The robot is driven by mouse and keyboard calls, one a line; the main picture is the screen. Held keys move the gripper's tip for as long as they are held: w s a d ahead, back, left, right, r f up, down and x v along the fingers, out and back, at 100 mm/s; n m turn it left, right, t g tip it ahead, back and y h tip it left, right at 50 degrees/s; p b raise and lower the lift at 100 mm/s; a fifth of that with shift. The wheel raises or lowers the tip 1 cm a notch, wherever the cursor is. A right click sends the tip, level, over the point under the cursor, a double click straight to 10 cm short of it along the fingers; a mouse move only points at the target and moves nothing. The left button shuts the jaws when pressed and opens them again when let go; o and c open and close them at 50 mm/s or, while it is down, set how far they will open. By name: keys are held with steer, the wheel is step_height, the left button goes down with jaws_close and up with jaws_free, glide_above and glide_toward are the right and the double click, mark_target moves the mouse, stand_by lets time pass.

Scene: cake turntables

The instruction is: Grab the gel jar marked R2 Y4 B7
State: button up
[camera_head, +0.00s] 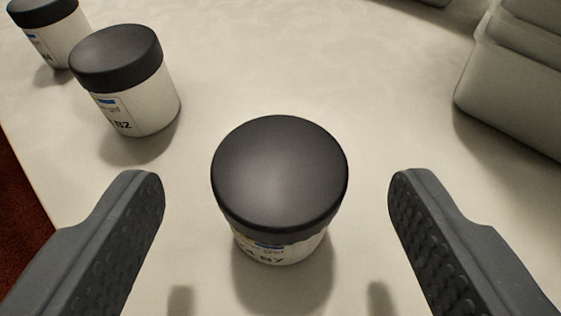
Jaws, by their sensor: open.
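A white gel jar with a dark lid (279,170) stands upright on the pale surface in the middle of the view. Its label is mostly hidden under the lid's edge and ends in what reads as B7; the rest I cannot read clearly. My gripper (277,185) is open, with one finger to the left of this jar and one to the right, and visible gaps on both sides. Nothing is held.
A second dark-lidded jar (128,100), its label ending in B2, stands at the upper left. A third jar (58,38) stands behind it at the corner. A grey-green container (515,85) is at the upper right. The surface's edge shows at the left.

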mark_target(279, 187)
steer(key=b+x, duration=0.1)
steer(key=x, duration=0.3)
steer(key=shift+w+f, duration=0.1)
steer(key=shift+f, duration=0.05)
steer(key=c, duration=1.1)
